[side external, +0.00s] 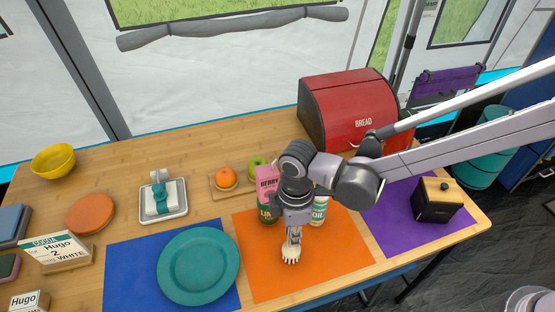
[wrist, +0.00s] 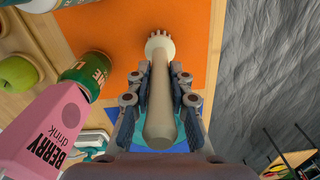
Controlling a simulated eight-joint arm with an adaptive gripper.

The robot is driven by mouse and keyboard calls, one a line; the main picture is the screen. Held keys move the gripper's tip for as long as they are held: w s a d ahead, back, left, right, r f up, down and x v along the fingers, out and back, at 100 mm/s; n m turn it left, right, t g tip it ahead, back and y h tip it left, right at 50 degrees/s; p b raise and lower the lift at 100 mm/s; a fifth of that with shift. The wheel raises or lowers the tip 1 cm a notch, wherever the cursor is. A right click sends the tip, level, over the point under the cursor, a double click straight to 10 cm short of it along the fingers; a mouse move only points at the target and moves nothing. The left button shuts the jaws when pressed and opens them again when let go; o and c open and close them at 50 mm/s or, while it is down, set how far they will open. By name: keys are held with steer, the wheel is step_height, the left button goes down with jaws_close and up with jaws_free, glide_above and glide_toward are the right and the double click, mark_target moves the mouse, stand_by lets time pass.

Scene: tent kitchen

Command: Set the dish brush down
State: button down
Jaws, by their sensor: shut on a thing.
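The dish brush (wrist: 160,105) is cream coloured, with a long handle and a bristled head. My gripper (wrist: 160,95) is shut on its handle in the wrist view, with a finger on each side. In the side external view my gripper (side external: 294,232) points down over the orange placemat (side external: 345,255). There the brush head (side external: 290,254) shows below the fingers, over the mat. I cannot tell whether the brush touches the mat. Most of the handle is hidden by the gripper in the side external view.
A teal plate (side external: 198,264) lies on the blue placemat to the left. A black box (side external: 437,202) stands on the purple placemat to the right. The orange mat's right part is clear.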

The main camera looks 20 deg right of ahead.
steer(key=c, duration=1.2)
jaws_free()
steer(key=shift+f, duration=0.15)
